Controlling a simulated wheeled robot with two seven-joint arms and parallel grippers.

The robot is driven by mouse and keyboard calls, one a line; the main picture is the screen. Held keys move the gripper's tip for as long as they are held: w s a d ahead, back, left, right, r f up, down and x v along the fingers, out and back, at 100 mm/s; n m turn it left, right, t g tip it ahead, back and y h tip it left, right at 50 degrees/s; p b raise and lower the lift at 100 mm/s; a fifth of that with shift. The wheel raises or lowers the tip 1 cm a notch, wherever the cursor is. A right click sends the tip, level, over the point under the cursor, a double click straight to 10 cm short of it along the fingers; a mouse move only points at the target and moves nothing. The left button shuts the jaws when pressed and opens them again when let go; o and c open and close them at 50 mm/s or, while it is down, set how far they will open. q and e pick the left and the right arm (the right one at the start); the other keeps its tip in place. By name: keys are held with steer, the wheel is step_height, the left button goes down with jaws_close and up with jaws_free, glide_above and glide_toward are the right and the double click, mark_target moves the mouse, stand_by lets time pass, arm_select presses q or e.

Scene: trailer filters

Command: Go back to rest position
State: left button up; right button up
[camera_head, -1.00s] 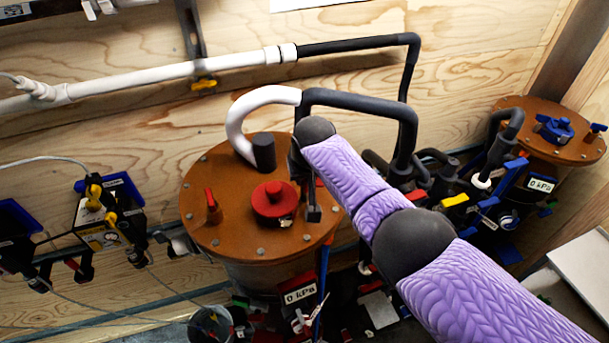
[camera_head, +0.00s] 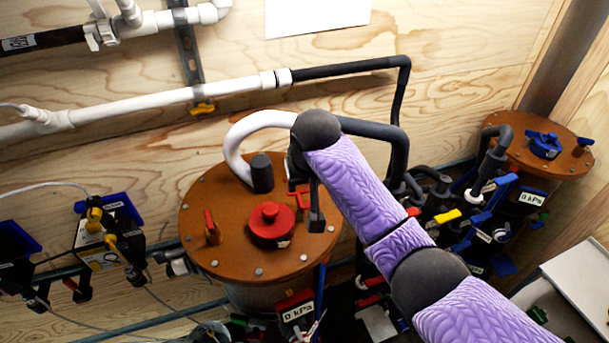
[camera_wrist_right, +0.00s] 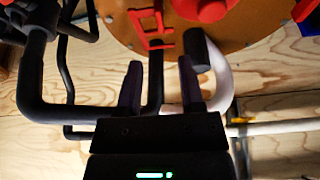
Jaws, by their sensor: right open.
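My right arm, in a purple sleeve, reaches in from the lower right in the head view. My right gripper (camera_head: 316,215) points down over the right part of the round brown lid (camera_head: 222,252) of the near tank. Its two dark fingers (camera_wrist_right: 159,82) stand apart in the wrist view, with nothing held between them. A red bracket-like handle (camera_wrist_right: 150,28) shows beyond the fingertips there, apart from them. My left gripper is not in view.
The lid carries a red knob (camera_head: 271,222) and a red-handled valve (camera_head: 212,228). A white and black curved pipe (camera_head: 238,140) passes close by my right wrist. Blue and yellow valves (camera_head: 447,216) crowd the right. A second brown-lidded tank (camera_head: 515,155) stands at the far right.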

steer(key=shift+s+r, duration=0.2)
steer(key=shift+r, duration=0.25)
